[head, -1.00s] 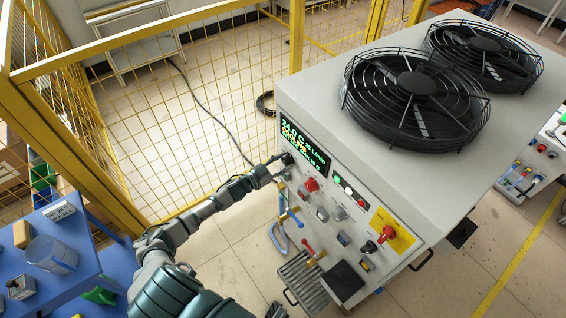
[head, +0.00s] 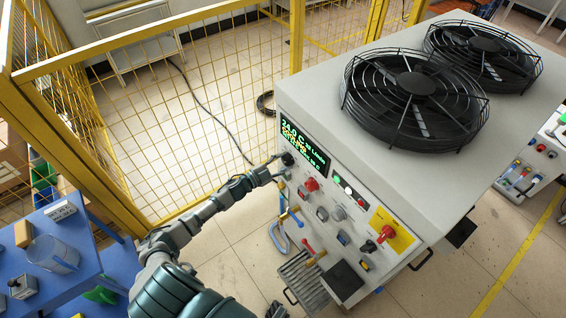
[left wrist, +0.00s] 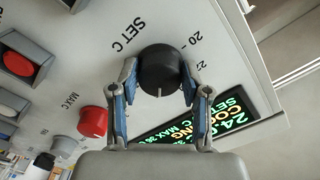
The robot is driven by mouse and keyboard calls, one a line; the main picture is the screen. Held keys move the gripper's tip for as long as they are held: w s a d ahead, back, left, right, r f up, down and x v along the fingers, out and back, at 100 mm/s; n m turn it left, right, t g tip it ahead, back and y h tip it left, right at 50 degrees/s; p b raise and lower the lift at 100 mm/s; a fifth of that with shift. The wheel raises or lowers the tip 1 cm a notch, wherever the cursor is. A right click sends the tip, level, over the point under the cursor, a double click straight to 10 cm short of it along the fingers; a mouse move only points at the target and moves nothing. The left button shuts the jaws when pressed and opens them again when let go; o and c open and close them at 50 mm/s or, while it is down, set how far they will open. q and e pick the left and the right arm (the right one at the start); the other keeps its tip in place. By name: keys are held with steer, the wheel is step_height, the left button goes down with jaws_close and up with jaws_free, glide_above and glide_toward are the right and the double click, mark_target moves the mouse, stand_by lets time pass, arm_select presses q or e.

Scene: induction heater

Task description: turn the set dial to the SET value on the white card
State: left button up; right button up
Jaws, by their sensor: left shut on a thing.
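The set dial (left wrist: 161,72) is a black round knob with a light pointer line, beside printed "SET C" and scale numbers. In the left wrist view my left gripper (left wrist: 160,82) has one finger on each side of the dial and is shut on it. In the head view my left gripper (head: 277,166) reaches the panel at the dial (head: 287,159). The green-lit display (head: 304,146) reads about 24.0 C; its smaller SET line also shows in the left wrist view (left wrist: 215,128) but its value is unclear. A white card (head: 60,211) stands on the blue table; its text is too small to read.
The heater cabinet (head: 330,92) has two black fans on top. A red knob (left wrist: 93,121) sits near the dial, with several buttons and a red switch on a yellow plate (head: 390,232). A yellow mesh fence (head: 175,110) stands behind my arm.

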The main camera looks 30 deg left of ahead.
arm_select(q)
steer(key=shift+s+f, duration=0.15)
steer(key=shift+f, duration=0.25)
steer(key=o, duration=1)
steer(key=shift+c, duration=0.2)
steer(key=shift+o, duration=0.9)
steer(key=shift+a+r, duration=0.1)
steer(key=shift+r, duration=0.05)
steer(key=v, duration=1.1)
steer(key=shift+s+a, duration=0.25)
steer(key=shift+s, duration=0.05)
